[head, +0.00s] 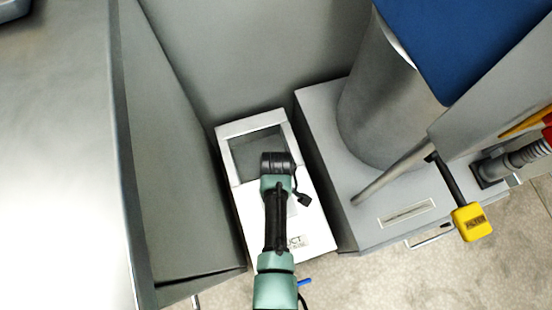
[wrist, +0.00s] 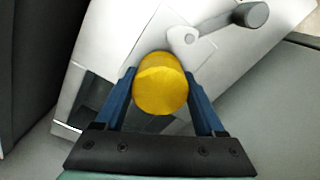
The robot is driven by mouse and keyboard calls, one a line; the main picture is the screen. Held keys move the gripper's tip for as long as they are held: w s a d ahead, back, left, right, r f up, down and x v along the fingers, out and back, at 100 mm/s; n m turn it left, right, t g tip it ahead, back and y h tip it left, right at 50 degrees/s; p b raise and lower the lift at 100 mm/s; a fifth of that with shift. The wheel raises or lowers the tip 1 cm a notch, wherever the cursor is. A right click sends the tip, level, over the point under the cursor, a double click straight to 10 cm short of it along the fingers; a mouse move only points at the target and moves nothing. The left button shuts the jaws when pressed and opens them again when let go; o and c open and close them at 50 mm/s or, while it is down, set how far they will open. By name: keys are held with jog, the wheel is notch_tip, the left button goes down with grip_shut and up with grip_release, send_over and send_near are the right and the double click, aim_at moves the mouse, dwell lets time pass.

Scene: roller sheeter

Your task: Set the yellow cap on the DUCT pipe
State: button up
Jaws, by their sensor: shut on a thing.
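The yellow cap (wrist: 160,85) sits between the two blue fingers of my gripper (wrist: 160,76) in the wrist view, and the gripper is shut on it. A pale box top with a dark area lies below the cap. In the head view my arm reaches over a white box (head: 313,205) with a rectangular opening (head: 258,152). A label (head: 297,242) on that box is partly covered by my arm, and only its end, "CT", can be read. The fingers and the cap are hidden in the head view. I cannot make out the DUCT pipe in either view.
A pale lever with a dark round knob (wrist: 250,14) stands close beyond the cap. Right of the white box is a grey housing with a large cylinder (head: 385,105). A yellow block (head: 472,222) on a black rod is farther right. A grey panel (head: 180,150) stands left.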

jog(key=shift+f+b, duration=0.3)
jog(key=shift+f, duration=0.1)
dwell(0.3)
jog(key=o, duration=1.4)
jog(key=shift+c, duration=0.2)
jog(key=shift+r, duration=0.1)
notch_tip(320, 180, up, 13)
jog(key=p, duration=0.6)
jog(key=shift+p, duration=0.4)
